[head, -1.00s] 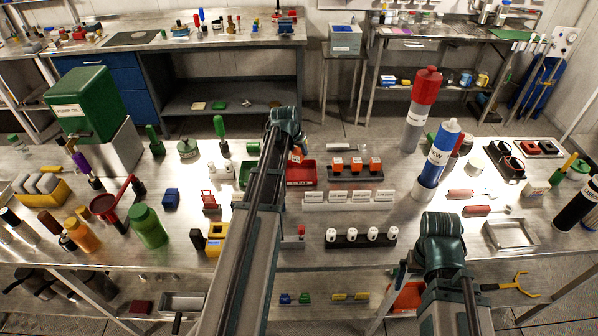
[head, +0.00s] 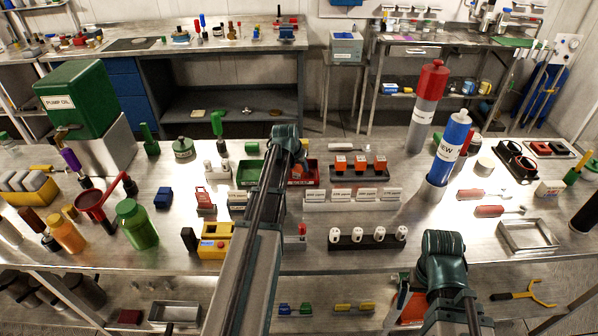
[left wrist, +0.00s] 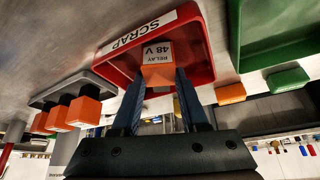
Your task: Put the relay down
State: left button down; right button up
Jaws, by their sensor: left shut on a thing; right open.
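My left gripper (left wrist: 160,95) is shut on an orange relay (left wrist: 158,75) with a white "RELAY 48 V" label. The relay is at the red scrap tray (left wrist: 206,72), in front of its inside in the left wrist view; I cannot tell whether it touches the floor.
A green tray (head: 248,172) adjoins the red tray's left. A dark rack with several orange relays (head: 360,163) stands to its right. White labelled blocks (head: 352,197) and a rack of white sockets (head: 367,238) stand nearer. A blue "NEW" cylinder (head: 452,145) stands farther right.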

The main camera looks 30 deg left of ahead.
pick_arm(q)
jog(key=shift+r, duration=0.1)
jog(key=shift+f, duration=0.25)
jog(key=shift+c, duration=2.1)
grip_release()
jog(key=shift+r, duration=0.2)
jog(key=shift+s+r+p, duration=0.25)
jog(key=shift+r+p, duration=0.3)
jog(key=shift+p, duration=0.05)
jog(key=p+v, duration=0.9)
jog(key=v, duration=0.1)
jog(key=shift+s+r+p, duration=0.2)
jog(key=shift+r+p, duration=0.1)
jog(key=shift+r, duration=0.1)
